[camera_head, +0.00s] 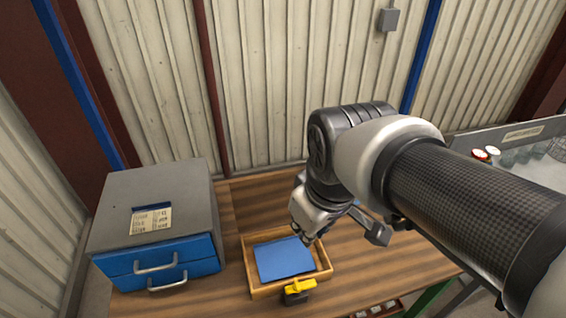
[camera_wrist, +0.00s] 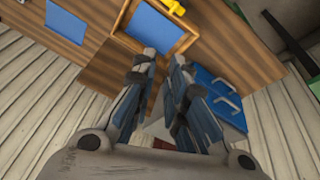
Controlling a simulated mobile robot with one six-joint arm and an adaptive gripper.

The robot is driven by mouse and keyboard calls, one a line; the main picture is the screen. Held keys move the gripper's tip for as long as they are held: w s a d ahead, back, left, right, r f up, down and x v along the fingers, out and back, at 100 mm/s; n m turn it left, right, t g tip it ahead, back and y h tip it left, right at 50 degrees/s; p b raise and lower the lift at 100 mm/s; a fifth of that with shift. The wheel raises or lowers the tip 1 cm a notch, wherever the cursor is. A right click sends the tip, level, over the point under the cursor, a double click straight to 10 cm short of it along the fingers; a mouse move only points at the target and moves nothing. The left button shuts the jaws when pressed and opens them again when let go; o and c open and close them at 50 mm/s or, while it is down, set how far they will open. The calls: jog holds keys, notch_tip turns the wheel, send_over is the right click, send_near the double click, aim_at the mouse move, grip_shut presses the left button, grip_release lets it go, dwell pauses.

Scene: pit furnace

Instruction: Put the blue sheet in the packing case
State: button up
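A flat blue sheet (camera_head: 283,259) lies inside a shallow open wooden box (camera_head: 321,275) on the table, and it also shows in the wrist view (camera_wrist: 157,22). A second flat blue piece (camera_wrist: 64,22) lies on the wood beyond the box in the wrist view; my arm mostly hides that area in the head view. The shallow box is the only open case I can make out; whether it is the packing case I cannot tell. My gripper (camera_head: 306,238) is above the box's far right side. In the wrist view its fingers (camera_wrist: 165,54) are apart with nothing between them.
A grey cabinet with blue drawers (camera_head: 160,262) stands left of the box. A yellow and black tool (camera_head: 298,290) is at the box's front edge. Bare wooden table (camera_head: 385,262) shows right of the box. Jars (camera_head: 508,157) stand on a grey surface at far right.

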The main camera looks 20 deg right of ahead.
jog(key=s+m+t, duration=0.1)
jog(key=s+m, duration=0.3)
jog(key=s, duration=0.3)
jog(key=shift+s+f, duration=0.2)
jog(key=shift+f, duration=0.05)
jog(key=shift+f+b, duration=0.65)
jog(key=shift+c, duration=0.2)
